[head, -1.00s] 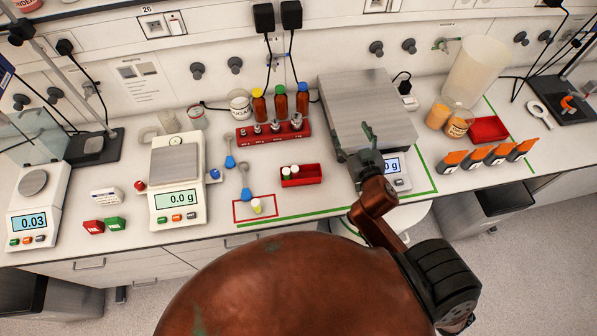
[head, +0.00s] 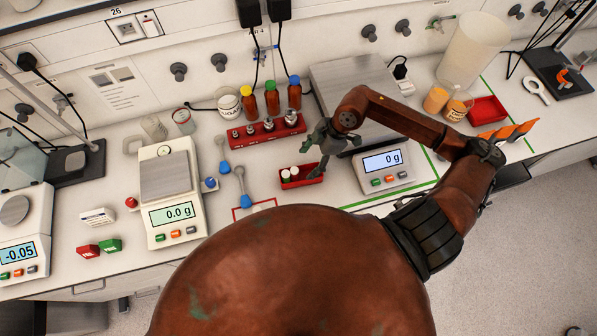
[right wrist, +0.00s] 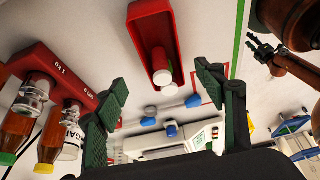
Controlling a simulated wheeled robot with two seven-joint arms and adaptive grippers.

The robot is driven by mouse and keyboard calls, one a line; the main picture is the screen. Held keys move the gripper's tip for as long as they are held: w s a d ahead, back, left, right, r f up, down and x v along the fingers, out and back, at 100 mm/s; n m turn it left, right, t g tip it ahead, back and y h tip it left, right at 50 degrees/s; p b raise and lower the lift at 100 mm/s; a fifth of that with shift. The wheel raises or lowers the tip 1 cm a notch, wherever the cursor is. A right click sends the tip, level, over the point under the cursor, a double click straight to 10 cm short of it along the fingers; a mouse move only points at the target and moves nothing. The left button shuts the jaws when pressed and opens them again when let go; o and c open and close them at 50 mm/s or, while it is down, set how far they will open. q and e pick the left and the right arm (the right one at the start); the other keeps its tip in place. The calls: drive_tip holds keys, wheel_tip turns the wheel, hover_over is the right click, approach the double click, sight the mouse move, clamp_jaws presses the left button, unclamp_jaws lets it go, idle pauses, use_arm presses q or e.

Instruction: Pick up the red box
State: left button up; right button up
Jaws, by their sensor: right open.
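The small red box (head: 312,181) is an open tray on the bench with white-capped vials (head: 294,172) at its left end. My right gripper (head: 321,155) is open and empty, above the box's right part. In the right wrist view, the red box (right wrist: 150,22) lies top centre, beyond the spread fingers (right wrist: 165,100), and its vials (right wrist: 162,72) are at its near end. The fingers do not visibly touch it. My left gripper (right wrist: 264,55) shows small at the upper right of the right wrist view; its opening is unclear. It is not seen in the head view.
A red rack of metal weights (head: 268,131) stands behind the box, with several brown bottles (head: 272,99) behind it. A large scale (head: 384,163) is to the right and a smaller scale (head: 172,214) to the left. Another red tray (head: 487,110) is at the far right.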

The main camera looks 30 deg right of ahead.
sight(301, 179)
drive_tip(key=shift+s+p+x, duration=0.15)
drive_tip(key=shift+p+x, duration=0.2)
drive_tip(key=shift+x, duration=1.55)
drive_tip(key=shift+s+p+x, duration=0.1)
drive_tip(key=shift+p+x, duration=0.2)
drive_tip(key=shift+x, duration=1.6)
drive_tip(key=shift+d+f, duration=0.15)
drive_tip(key=shift+d, duration=0.05)
drive_tip(key=shift+c, duration=0.7)
drive_tip(key=c, duration=1.2)
